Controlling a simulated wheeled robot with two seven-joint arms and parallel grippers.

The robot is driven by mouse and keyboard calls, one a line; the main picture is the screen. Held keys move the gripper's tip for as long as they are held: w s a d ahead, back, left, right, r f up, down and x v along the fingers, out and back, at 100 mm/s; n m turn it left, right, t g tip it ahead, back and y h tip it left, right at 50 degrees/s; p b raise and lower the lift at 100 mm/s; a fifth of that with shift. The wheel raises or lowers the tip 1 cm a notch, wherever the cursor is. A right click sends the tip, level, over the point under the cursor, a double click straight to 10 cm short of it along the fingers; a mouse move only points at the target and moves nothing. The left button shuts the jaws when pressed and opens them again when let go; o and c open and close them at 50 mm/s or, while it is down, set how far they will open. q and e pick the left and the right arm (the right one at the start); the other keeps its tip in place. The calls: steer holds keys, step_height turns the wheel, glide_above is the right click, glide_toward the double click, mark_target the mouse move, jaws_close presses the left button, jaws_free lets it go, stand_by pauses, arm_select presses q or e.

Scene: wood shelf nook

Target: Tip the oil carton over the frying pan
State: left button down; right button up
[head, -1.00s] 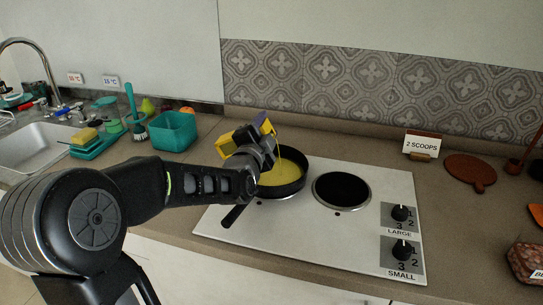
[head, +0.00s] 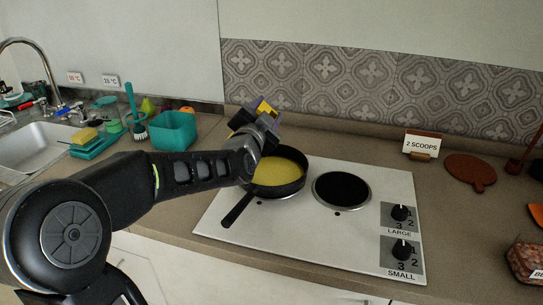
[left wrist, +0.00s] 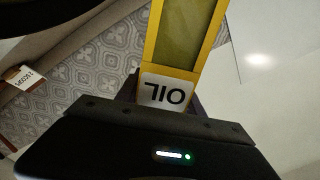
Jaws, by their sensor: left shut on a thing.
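The oil carton (head: 266,107) is yellow and purple and mostly hidden behind my left gripper (head: 257,128). In the left wrist view the yellow carton (left wrist: 183,38) has a white label reading OIL, held at my left gripper (left wrist: 165,92). The left gripper is shut on the carton, above the back left rim of the frying pan. The black frying pan (head: 291,184) sits on the hob's left burner, its handle pointing toward the front left. Yellow liquid (head: 276,172) covers its bottom. No stream shows from the carton now. My right gripper is not in view.
The white hob (head: 300,235) has an empty right burner (head: 341,189) and two knobs at its right. A teal bin (head: 173,131) stands left of the pan. A "2 SCOOPS" card (head: 421,144) stands at the back right. The sink is at the far left.

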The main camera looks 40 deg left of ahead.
arm_select(q)
steer(key=shift+r, duration=0.25)
steer(key=n+b, duration=0.2)
steer(key=f+n+b, duration=0.1)
steer(key=n+b, duration=0.4)
steer(key=n, duration=0.1)
steer(key=shift+w+a+f, duration=0.1)
steer(key=shift+f, duration=0.3)
